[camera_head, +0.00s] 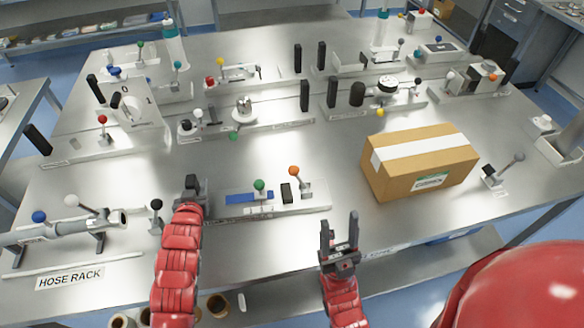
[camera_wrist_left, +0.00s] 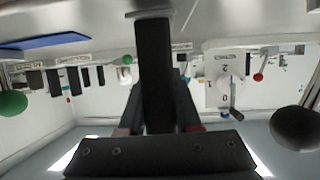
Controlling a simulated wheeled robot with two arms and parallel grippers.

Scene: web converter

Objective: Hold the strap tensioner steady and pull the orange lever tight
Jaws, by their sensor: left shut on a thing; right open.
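The strap tensioner (camera_head: 315,207) is a low grey base with a blue strap piece (camera_head: 241,198), a green-knobbed lever (camera_head: 260,185) and a black block (camera_head: 286,193). Its orange lever (camera_head: 294,171) stands upright near the right end, orange ball on top. My left gripper (camera_head: 192,184) is at the tensioner's left end, shut on a black upright handle (camera_wrist_left: 153,70), seen between the fingers in the left wrist view. The handle's join to the base is hidden in the head view. My right gripper (camera_head: 340,228) is open and empty, in front and to the right of the orange lever, apart from it.
A taped cardboard box (camera_head: 420,160) stands right of the tensioner. A black-knobbed lever (camera_head: 156,205) and the hose rack pipe (camera_head: 65,230) lie left of my left gripper. Several other lever fixtures fill the back. Bare steel table lies behind the tensioner.

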